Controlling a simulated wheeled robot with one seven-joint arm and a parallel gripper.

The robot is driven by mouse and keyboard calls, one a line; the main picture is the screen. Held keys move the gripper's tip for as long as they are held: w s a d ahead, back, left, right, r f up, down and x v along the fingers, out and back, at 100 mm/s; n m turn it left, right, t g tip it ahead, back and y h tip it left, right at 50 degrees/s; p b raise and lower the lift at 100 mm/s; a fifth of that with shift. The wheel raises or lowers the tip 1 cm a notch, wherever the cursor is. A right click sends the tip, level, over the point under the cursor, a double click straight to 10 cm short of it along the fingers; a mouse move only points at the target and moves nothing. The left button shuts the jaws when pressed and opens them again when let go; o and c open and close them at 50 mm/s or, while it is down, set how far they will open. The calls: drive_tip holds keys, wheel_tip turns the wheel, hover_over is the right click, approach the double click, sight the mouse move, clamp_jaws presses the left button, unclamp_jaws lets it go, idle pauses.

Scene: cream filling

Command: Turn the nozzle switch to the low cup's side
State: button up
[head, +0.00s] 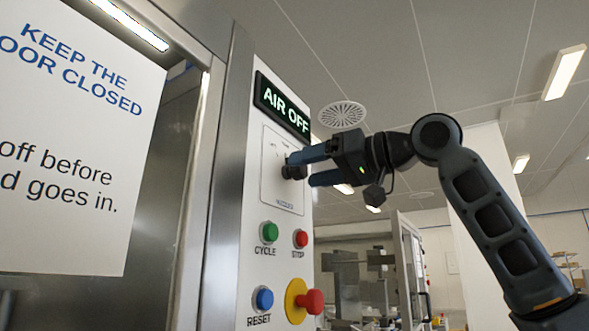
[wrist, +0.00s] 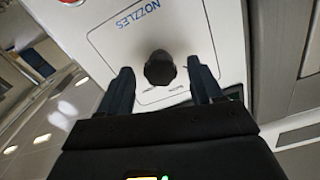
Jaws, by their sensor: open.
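The nozzle switch (head: 292,172) is a small black knob on a white plate in the upper part of the control panel. In the wrist view the knob (wrist: 159,70) sits on the plate marked NOZZLES. My gripper (head: 306,168) reaches it from the right. In the wrist view the two fingers of my gripper (wrist: 160,66) stand on either side of the knob, open, with a gap on each side. I cannot tell which way the knob points. The plate's small markings are partly hidden and too small to read. No cup is in view.
A lit AIR OFF sign (head: 282,104) is above the plate. Below are the green CYCLE button (head: 269,232), red STOP button (head: 300,239), blue RESET button (head: 263,299) and a red mushroom button (head: 311,301). A door with a notice (head: 75,140) is at left.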

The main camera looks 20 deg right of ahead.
sight(305, 172)
drive_tip(key=shift+p+x, duration=0.3)
drive_tip(key=shift+x, duration=1.45)
drive_tip(key=shift+d, duration=0.1)
drive_tip(key=c, duration=1)
drive_tip(key=shift+n, duration=0.3)
drive_tip(key=n+p, duration=0.1)
drive_tip(key=n, duration=0.2)
drive_tip(key=shift+w+n, duration=0.1)
drive_tip(key=shift+n, duration=0.2)
drive_tip(key=n, duration=0.4)
drive_tip(key=shift+d+n, duration=0.1)
drive_tip(key=shift+n, duration=0.2)
drive_tip(key=shift+f, duration=0.1)
